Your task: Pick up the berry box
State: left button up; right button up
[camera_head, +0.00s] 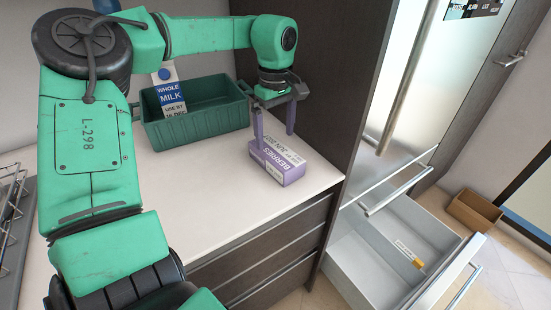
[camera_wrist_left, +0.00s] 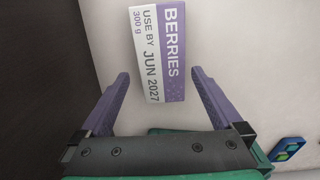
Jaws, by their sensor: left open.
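The berry box (camera_head: 290,173) is a white and purple carton lying on the white counter near its front right corner. My left gripper (camera_head: 274,136) is open and points down above it, with purple fingers apart at the box's far side. In the left wrist view the berry box (camera_wrist_left: 160,50) shows its "BERRIES" label, and it sits between and beyond the fingertips of the left gripper (camera_wrist_left: 161,74). I cannot tell whether a finger touches it. My right gripper is not in view.
A green crate (camera_head: 196,131) stands behind and left of the box, with a milk carton (camera_head: 170,93) at it. A dark cabinet panel (camera_head: 335,80) rises close on the right. An open drawer (camera_head: 375,262) is below right. The counter's front left is clear.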

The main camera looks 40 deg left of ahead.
aim_at(276, 150)
pick_arm(q)
jog(key=f, duration=0.3)
jog(key=f+p, duration=0.1)
jog(key=f, duration=0.1)
jog(key=shift+s+d+f, duration=0.15)
jog(key=shift+s+d, duration=0.1)
jog(key=shift+d, duration=0.05)
jog(key=shift+w+a+f, duration=0.1)
jog(key=shift+f, duration=0.3)
jog(key=c, duration=1.4)
jog(key=shift+r, duration=0.15)
jog(key=shift+c, duration=0.2)
